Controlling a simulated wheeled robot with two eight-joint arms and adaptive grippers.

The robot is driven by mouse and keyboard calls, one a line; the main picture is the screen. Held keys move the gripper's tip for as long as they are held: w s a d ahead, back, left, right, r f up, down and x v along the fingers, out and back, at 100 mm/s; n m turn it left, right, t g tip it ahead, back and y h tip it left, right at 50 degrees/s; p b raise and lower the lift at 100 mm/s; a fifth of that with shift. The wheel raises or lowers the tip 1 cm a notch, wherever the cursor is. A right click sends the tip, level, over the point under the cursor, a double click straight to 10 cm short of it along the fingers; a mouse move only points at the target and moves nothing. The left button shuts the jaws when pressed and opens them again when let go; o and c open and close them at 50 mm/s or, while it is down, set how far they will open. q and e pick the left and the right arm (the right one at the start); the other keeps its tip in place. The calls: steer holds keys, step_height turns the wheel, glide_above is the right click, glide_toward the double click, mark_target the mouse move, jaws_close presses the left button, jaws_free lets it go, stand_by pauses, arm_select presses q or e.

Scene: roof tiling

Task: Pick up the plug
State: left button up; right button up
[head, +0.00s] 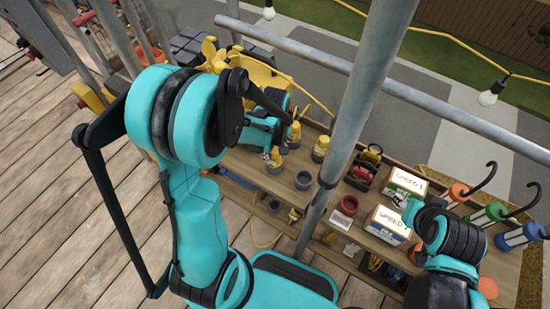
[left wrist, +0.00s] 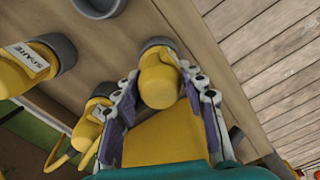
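Yellow plugs with grey bases stand on the wooden shelf. In the left wrist view one plug (left wrist: 158,82) stands between the fingers of my left gripper (left wrist: 158,72), its grey base towards the shelf. The fingers are spread on either side of it, with narrow gaps showing. A plug labelled SPARE (left wrist: 32,68) and another yellow plug (left wrist: 92,122) are to the left. In the head view my left gripper (head: 275,143) reaches down among the plugs; its arm partly hides it. My right gripper (head: 404,202) is over the white boxes; its fingers are too small to read.
The shelf (head: 332,178) also holds grey cups (head: 303,180), a red cup (head: 347,205), SPEED boxes (head: 405,183) and coloured hook lamps (head: 487,215). A metal pole (head: 350,120) rises in front, and a rail (head: 300,50) crosses behind. A grey ring (left wrist: 98,5) shows in the left wrist view.

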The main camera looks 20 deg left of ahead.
arm_select(q)
steer(key=c, duration=0.6)
